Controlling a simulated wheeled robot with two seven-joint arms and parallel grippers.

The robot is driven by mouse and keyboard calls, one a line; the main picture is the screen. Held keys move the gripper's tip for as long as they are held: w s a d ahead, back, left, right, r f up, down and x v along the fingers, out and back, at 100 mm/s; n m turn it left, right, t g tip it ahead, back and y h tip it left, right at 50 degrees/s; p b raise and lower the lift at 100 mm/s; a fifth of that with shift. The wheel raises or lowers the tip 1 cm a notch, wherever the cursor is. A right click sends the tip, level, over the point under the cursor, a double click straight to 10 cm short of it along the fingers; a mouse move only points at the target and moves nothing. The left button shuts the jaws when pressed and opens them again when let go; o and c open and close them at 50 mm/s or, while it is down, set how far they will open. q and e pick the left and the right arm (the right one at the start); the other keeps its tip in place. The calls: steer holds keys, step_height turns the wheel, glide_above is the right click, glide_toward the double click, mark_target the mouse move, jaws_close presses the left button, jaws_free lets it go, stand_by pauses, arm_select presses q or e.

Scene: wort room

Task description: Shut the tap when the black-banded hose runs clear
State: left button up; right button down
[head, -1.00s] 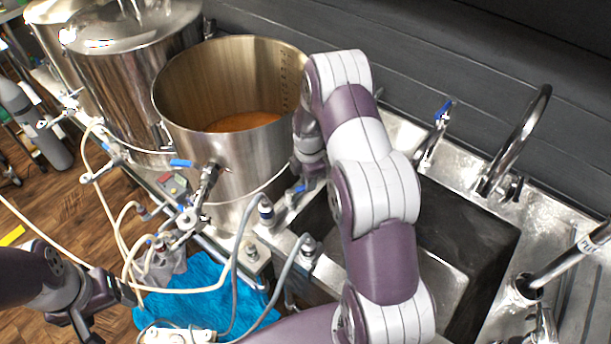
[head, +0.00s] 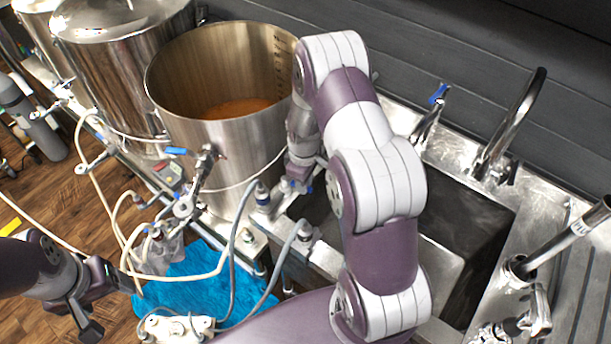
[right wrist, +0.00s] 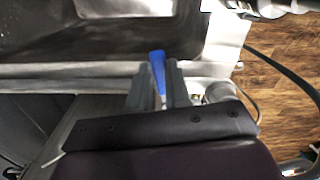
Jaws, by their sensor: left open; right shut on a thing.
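My right gripper (head: 298,184) is at the left rim of the sink, beside the open kettle, partly hidden by my arm. In the right wrist view its fingers (right wrist: 165,85) are shut on a blue tap lever (right wrist: 158,62). A little blue also shows beside it in the head view. My left gripper (head: 108,306) is open and empty at lower left, near the cream hose (head: 180,290). Grey hoses (head: 232,265) rise to fittings on the metal rail. I cannot make out a black band on any hose, or what runs in one.
The open kettle (head: 215,150) holds amber-brown liquid. A lidded kettle (head: 115,80) stands behind it. The sink (head: 470,250) has a curved faucet (head: 525,110) and a blue-levered valve (head: 438,95) behind. A blue cloth (head: 190,300) lies below the hoses.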

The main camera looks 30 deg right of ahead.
steer(key=shift+s+a+m, duration=0.2)
steer(key=shift+a+m, duration=0.25)
steer(key=shift+m, duration=0.55)
steer(key=c, duration=1.1)
jaws_free()
steer(key=shift+s+a, duration=0.1)
steer(key=shift+o, duration=0.2)
step_height(320, 180, up, 13)
steer(key=b, duration=0.2)
steer(key=shift+f, duration=0.1)
